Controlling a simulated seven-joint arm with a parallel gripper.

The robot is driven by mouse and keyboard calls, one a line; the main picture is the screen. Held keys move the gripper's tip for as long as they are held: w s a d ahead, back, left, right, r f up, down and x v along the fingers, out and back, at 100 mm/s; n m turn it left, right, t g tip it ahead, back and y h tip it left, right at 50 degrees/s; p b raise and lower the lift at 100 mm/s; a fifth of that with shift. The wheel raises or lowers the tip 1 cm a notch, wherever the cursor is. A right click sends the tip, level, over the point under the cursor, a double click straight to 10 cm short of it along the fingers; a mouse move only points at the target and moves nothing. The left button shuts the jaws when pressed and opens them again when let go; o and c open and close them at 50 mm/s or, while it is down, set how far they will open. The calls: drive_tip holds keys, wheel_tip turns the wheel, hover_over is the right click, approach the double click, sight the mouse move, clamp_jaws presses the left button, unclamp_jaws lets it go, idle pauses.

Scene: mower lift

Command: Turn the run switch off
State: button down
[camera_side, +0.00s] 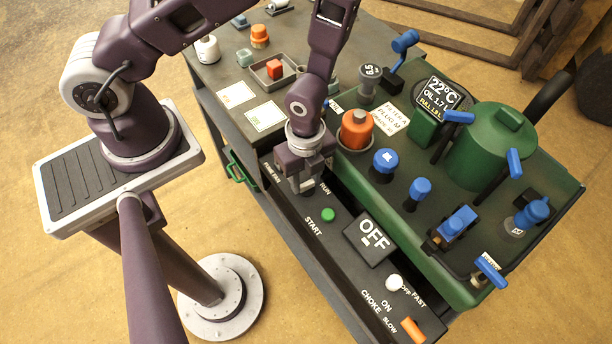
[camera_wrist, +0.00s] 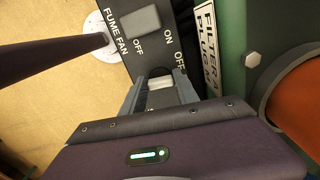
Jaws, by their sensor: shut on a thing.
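ON and OFF labels show near the fingers, but the switch's setting is hidden. A black display (camera_side: 374,238) farther along the panel reads OFF.
The green START button (camera_side: 328,214), white knob (camera_side: 393,282) and orange choke lever (camera_side: 413,329) share the panel. A grey fume fan rocker (camera_wrist: 133,19) is close to my fingers. The green machine with an orange plug (camera_side: 357,130) and blue handles stands close on the right.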

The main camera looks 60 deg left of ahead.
sight(305, 183)
drive_tip(key=n, duration=0.6)
drive_tip(key=shift+s+n, duration=0.1)
drive_tip(key=shift+n, duration=0.3)
idle(0.4)
drive_tip(key=c, duration=0.9)
unclamp_jaws()
wheel_tip(305, 183, up, 7)
drive_tip(key=shift+r, duration=0.1)
